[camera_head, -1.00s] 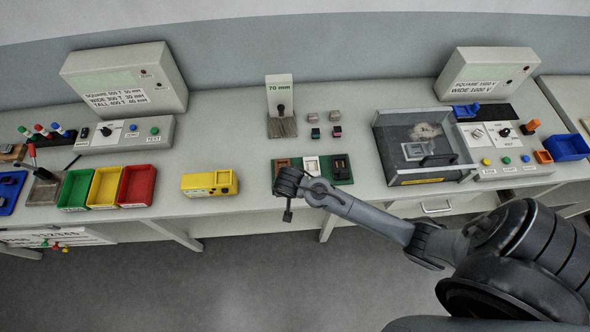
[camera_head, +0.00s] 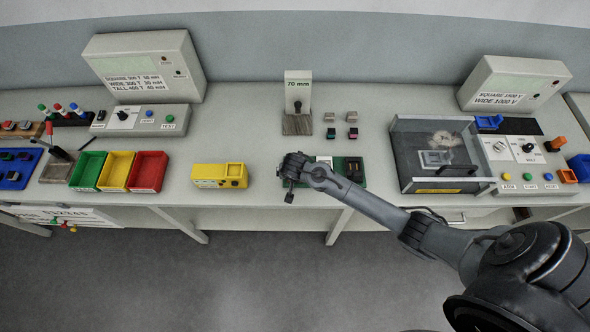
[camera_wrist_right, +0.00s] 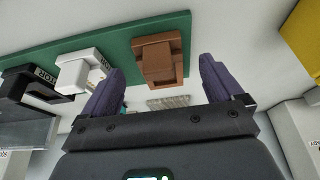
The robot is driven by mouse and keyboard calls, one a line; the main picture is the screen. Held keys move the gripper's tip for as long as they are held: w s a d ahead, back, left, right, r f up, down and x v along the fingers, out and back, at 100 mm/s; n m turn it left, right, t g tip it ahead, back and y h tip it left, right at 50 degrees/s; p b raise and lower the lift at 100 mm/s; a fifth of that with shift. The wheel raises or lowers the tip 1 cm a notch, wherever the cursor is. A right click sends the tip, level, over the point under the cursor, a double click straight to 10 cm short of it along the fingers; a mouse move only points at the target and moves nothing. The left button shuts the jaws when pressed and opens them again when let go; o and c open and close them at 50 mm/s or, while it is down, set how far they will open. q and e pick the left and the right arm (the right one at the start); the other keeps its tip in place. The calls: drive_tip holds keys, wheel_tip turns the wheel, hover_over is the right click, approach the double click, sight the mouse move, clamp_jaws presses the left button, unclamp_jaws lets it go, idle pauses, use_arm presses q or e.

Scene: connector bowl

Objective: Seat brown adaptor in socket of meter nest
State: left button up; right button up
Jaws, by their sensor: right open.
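The brown adaptor (camera_wrist_right: 162,60) sits on a green board (camera_wrist_right: 118,38) in the right wrist view, beside a white and a black adaptor. My right gripper (camera_wrist_right: 160,68) is open and empty there, its two dark fingers apart with the brown adaptor appearing between and beyond their tips. I cannot tell whether they touch it. In the head view my right gripper (camera_head: 291,178) is over the left end of the green board (camera_head: 327,184) and hides the brown adaptor. Which fixture is the meter nest is not clear; a yellow block (camera_head: 220,176) with a socket stands left of the board. My left gripper is not in view.
A clear-walled box (camera_head: 440,187) with a grey nest stands to the right. Green, yellow and red bins (camera_head: 148,170) stand at left. A "70 mm" stand (camera_head: 298,92) and several small blocks are behind the board. Bench between bins and yellow block is clear.

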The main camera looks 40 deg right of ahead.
drive_tip(key=shift+x, duration=1.45)
drive_tip(key=c, duration=1.3)
drive_tip(key=shift+r, duration=0.2)
